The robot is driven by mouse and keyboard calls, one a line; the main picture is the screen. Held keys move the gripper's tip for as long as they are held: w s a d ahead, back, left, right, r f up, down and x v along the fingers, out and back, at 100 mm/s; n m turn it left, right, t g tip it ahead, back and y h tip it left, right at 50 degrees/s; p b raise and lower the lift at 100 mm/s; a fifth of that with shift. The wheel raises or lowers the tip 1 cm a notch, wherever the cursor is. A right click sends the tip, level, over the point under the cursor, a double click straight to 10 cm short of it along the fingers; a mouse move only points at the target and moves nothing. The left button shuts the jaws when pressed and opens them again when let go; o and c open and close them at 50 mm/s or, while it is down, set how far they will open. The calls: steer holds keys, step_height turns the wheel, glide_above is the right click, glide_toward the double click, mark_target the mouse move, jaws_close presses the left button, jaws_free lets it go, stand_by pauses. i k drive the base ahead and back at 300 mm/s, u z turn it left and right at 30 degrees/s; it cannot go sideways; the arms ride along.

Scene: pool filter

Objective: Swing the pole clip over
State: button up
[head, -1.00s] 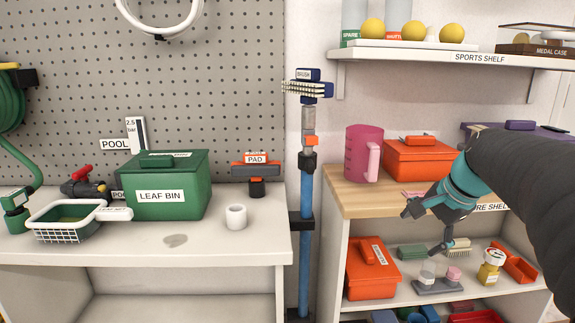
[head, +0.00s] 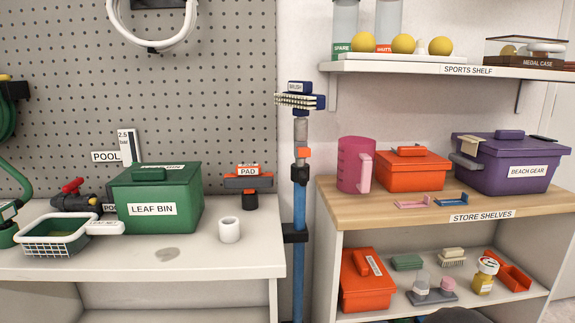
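A blue pole (head: 299,205) stands upright between the bench and the store shelves, with a brush (head: 300,101) at its top. A small orange tab (head: 304,152) juts to the right from the pole, just above a black collar (head: 300,173). Lower down, a black bracket (head: 295,233) sits around or against the pole. I cannot tell for sure which of these parts is the pole clip, nor its exact position. My gripper is not in view.
The bench holds a green leaf bin (head: 155,202), a white basket (head: 52,240), a white cup (head: 229,230) and a pad (head: 248,180). Right of the pole, the store shelves (head: 400,212) carry a pink jug (head: 354,164), an orange box (head: 413,170) and a purple box (head: 508,166).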

mark_target(303, 152)
steer(key=u, duration=1.2)
steer(key=k, duration=1)
steer(key=z, duration=1.5)
steer(key=i, duration=0.5)
steer(key=z, duration=0.05)
